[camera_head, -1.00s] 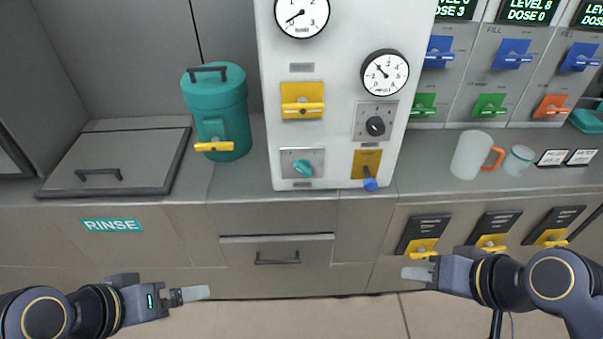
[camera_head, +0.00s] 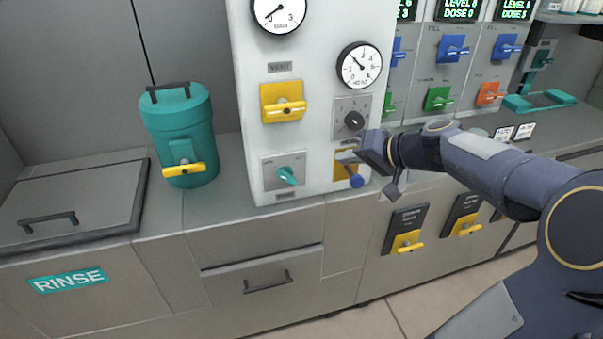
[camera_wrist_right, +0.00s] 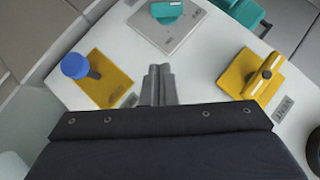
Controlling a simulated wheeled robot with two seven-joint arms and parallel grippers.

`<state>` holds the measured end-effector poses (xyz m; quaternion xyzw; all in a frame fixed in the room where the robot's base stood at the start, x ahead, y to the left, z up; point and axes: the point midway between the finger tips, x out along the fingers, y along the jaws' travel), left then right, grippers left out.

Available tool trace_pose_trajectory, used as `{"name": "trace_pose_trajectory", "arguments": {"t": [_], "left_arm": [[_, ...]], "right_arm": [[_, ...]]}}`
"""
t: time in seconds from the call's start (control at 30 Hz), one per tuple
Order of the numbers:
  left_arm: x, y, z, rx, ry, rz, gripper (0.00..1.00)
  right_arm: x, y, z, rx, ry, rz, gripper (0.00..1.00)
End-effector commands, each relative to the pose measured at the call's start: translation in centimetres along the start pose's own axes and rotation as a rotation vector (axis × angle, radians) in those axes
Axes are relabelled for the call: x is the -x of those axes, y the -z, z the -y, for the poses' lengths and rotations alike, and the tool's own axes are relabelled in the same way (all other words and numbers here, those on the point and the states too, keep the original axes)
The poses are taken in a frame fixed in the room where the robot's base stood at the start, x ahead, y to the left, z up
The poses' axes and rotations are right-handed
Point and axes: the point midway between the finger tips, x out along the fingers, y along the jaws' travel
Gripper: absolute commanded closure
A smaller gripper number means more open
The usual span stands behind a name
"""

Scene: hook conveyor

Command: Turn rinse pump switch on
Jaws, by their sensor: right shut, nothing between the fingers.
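A teal rotary knob (camera_head: 287,175) sits on a grey plate at the panel's lower left; its labels are too small to read. It also shows at the top of the right wrist view (camera_wrist_right: 168,10). My right gripper (camera_head: 346,158) is at the panel's lower right, in front of the yellow plate and just above the blue-tipped lever (camera_head: 356,181). In the right wrist view its fingers (camera_wrist_right: 160,82) are together and empty, pointing between the blue knob (camera_wrist_right: 75,65) and the yellow vent valve (camera_wrist_right: 265,78). I cannot tell whether they touch the panel. My left gripper is out of view.
The white panel (camera_head: 225,20) also carries a black dial (camera_head: 354,121), a yellow vent valve (camera_head: 283,103) and two gauges. A teal canister (camera_head: 180,125) stands on the counter to the left. A row of blue and green valves is on the right, behind my right arm.

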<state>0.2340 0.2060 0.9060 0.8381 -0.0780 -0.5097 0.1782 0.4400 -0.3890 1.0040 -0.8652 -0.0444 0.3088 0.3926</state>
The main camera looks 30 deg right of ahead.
Motion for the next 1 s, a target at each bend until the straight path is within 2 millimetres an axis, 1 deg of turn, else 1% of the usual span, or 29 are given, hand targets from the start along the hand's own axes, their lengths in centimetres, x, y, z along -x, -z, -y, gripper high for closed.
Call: {"name": "trace_pose_trajectory", "arguments": {"t": [0.07, 0.17, 0.27, 0.5, 0.6, 0.7, 0.8, 1.0], "left_arm": [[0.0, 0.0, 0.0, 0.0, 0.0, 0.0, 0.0], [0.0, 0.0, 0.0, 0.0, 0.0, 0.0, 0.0], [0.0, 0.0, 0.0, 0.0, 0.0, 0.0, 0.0], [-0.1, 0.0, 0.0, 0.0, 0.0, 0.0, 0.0], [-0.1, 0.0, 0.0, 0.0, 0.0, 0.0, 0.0], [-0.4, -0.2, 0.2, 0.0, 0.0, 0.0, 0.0], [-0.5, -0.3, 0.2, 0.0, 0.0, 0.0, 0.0], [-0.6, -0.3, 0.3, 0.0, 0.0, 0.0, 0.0]], "right_arm": [[-0.4, -0.1, 0.0, 0.0, 0.001, 0.003, 1.0], [-1.5, -0.1, 0.0, -0.002, 0.002, 0.005, 1.0], [-3.3, -0.2, 0.0, -0.001, 0.001, 0.007, 1.0], [-8.5, -0.2, 0.0, -0.001, 0.001, 0.007, 1.0], [-10.5, -0.2, 0.1, -0.001, 0.001, 0.007, 1.0], [-11.5, -1.6, 0.0, -0.002, 0.001, 0.005, 1.0], [-12.2, -2.3, 0.0, -0.001, 0.002, 0.003, 1.0], [-12.8, -3.0, 0.1, -0.001, 0.001, 0.003, 1.0]]}}
